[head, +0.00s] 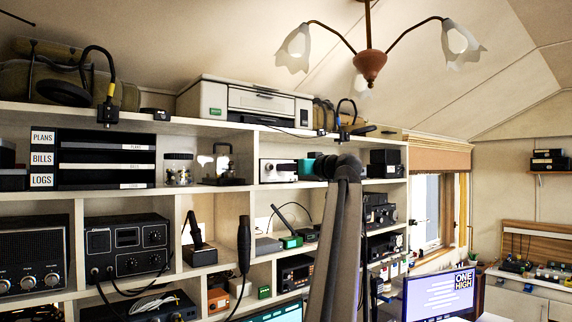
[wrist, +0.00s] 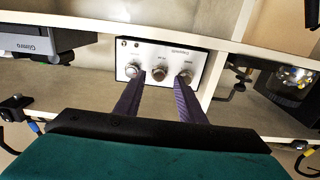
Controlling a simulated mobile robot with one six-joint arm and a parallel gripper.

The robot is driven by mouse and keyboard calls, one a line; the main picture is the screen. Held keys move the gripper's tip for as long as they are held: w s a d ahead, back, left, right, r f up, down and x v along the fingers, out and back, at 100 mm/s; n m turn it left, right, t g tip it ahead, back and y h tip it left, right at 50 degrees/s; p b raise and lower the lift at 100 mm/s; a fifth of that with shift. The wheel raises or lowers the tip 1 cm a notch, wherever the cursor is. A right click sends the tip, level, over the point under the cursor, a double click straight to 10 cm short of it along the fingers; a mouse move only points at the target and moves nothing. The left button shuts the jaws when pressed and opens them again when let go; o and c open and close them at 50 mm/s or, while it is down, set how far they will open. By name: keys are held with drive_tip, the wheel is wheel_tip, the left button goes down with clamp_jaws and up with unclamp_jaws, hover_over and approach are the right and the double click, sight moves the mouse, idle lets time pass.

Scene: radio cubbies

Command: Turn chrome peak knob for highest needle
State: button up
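A white panel box with several knobs (wrist: 135,55) sits in an upper cubby, upside down in the wrist view; it also shows in the head view (head: 267,171). Its chrome-looking knobs are a left one (wrist: 132,70), a middle one (wrist: 160,73) and a right one (wrist: 186,75). The labels are too small to read, so I cannot tell which is the peak knob. My gripper (wrist: 161,78) is open, its two dark fingers reaching toward the panel on either side of the middle knob. Contact is not clear. I see no needle on this box.
Shelf boards and an upright divider (wrist: 222,65) frame the box closely. A printer (head: 250,100) stands on the top shelf. A black radio with a meter (head: 126,237) is at lower left. A glass jar (head: 178,168) and a telegraph-like device (head: 222,165) stand left of the box.

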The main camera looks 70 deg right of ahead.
drive_tip(key=shift+x, duration=1.1)
clamp_jaws()
drive_tip(key=shift+f+n+b, duration=0.2)
drive_tip(key=shift+n+b, duration=0.1)
drive_tip(key=shift+b, duration=0.35)
drive_tip(key=n+b, duration=0.2)
drive_tip(key=b, duration=0.3)
drive_tip(key=shift+n, duration=0.3)
drive_tip(key=shift+a+f+n+b, duration=0.1)
drive_tip(key=shift+f+n+b, duration=0.1)
drive_tip(key=shift+n+b, duration=0.45)
